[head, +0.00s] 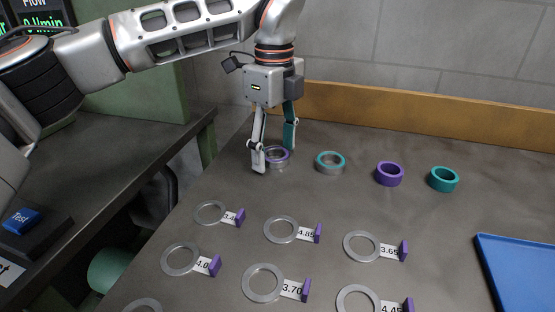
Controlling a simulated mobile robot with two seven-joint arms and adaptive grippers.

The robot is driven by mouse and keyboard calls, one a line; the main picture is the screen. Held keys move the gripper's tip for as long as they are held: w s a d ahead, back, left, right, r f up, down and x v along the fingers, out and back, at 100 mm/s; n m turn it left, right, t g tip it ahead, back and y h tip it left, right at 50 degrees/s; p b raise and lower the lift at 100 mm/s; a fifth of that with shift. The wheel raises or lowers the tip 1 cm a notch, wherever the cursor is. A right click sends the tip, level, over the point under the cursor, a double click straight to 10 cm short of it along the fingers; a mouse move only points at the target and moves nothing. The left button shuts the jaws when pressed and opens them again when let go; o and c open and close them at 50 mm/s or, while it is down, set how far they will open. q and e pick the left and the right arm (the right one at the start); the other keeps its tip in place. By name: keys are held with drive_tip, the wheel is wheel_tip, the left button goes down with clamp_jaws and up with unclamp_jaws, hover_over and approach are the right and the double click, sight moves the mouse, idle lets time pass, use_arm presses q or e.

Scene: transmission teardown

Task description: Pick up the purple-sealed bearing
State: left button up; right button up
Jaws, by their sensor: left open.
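The purple-sealed bearing (278,155) is a metal ring with a purple inner band, lying on the table at the left end of a row of rings. My left gripper (273,160) is open and points down at this bearing. One finger is in front of the bearing's left side and the other is behind its right side. I cannot tell whether the fingers touch it. My right gripper is not in view.
To the right stand a teal-sealed bearing (330,162), a purple ring (389,174) and a teal ring (443,179). Several flat shim rings with number tags lie in front. A blue tray (519,272) is at the right. A wooden ledge (420,125) runs behind.

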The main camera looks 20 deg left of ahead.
use_arm(q)
drive_tip(key=shift+r, duration=0.25)
drive_tip(key=shift+s, duration=0.1)
drive_tip(key=c, duration=1.3)
